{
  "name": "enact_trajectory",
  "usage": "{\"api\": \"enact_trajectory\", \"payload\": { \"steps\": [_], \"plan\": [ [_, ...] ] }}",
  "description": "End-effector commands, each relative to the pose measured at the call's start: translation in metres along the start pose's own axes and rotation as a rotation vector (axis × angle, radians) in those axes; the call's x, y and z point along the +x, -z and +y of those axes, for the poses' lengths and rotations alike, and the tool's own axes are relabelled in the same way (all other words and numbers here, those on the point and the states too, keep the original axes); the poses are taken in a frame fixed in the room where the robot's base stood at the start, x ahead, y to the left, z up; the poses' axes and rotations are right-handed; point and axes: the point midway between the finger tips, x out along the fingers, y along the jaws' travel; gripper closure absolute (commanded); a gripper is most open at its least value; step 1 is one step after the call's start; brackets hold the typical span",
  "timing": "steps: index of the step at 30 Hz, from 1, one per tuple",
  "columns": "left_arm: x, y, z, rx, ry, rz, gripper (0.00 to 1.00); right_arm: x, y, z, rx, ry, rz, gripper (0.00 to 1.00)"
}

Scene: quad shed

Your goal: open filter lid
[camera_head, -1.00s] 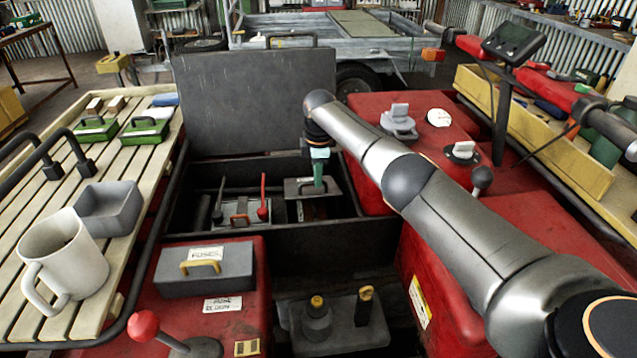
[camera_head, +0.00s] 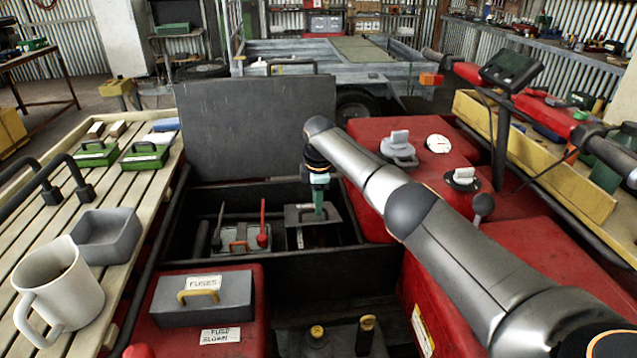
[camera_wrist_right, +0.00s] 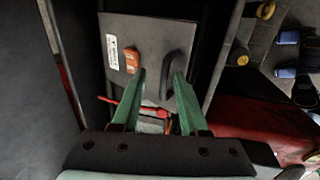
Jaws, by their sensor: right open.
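The filter lid appears to be the grey plate (camera_head: 296,214) at the right of the open black compartment. In the right wrist view the plate (camera_wrist_right: 125,32) has a dark upright handle (camera_wrist_right: 170,77), an orange latch and a white label. My right gripper (camera_head: 318,210) reaches down over the plate. Its green fingers (camera_wrist_right: 160,78) are apart, with the handle close to the right finger; I cannot tell whether they touch. The plate's hinge side and any gap under it are unclear. My left gripper is not in view.
A raised dark cover (camera_head: 255,125) stands behind the compartment. A red-handled lever (camera_head: 263,222) is left of the plate. A grey fuse box (camera_head: 203,301) lies in front. A slatted rack with a white mug (camera_head: 58,287) is at left. Red bodywork (camera_head: 365,190) borders the right.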

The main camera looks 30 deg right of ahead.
Motion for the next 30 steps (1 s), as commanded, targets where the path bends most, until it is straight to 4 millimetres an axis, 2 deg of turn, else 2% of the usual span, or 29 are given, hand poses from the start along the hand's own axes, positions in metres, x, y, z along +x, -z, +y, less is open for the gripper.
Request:
{"api": "enact_trajectory", "payload": {
  "steps": [7, 12, 16, 21, 30],
  "plan": [
    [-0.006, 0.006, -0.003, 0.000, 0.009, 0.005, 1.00, -0.045, -0.001, 0.001, 0.000, -0.005, 0.000, 0.56],
    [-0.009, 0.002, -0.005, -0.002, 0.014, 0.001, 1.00, -0.082, -0.001, 0.001, 0.001, -0.005, -0.001, 0.56],
    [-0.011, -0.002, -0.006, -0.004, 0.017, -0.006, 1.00, -0.102, -0.001, 0.001, 0.001, -0.004, -0.002, 0.56],
    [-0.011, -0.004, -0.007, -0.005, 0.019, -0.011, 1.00, -0.114, -0.001, 0.000, 0.002, -0.002, -0.003, 0.56],
    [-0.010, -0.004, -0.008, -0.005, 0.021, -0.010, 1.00, -0.116, -0.001, 0.000, 0.002, -0.001, -0.003, 0.56]
  ]
}}
